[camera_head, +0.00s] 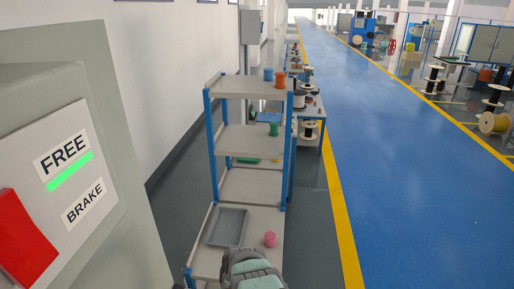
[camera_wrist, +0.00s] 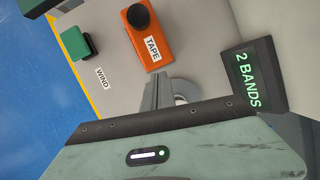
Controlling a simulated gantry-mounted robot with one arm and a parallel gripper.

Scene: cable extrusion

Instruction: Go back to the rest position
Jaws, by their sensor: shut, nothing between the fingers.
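My gripper (camera_wrist: 158,80) shows in the wrist view as grey fingers beyond the black and grey-green wrist housing. The fingers are together, with nothing seen between them. They point at a light grey machine panel. An orange block with a black knob, labelled TAPE (camera_wrist: 149,42), is just ahead of the fingertips; I cannot tell how close they are to it. In the head view a grey and teal part of my arm shows at the bottom edge; the fingers are not seen there.
The panel has a green WIND button (camera_wrist: 76,44) and a display reading 2 BANDS (camera_wrist: 251,79). A shelf rack (camera_head: 250,140) holds a grey tray (camera_head: 229,227) and a pink spool (camera_head: 270,239). A cabinet with a red lever (camera_head: 24,240) stands at left. The blue aisle (camera_head: 400,170) is clear.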

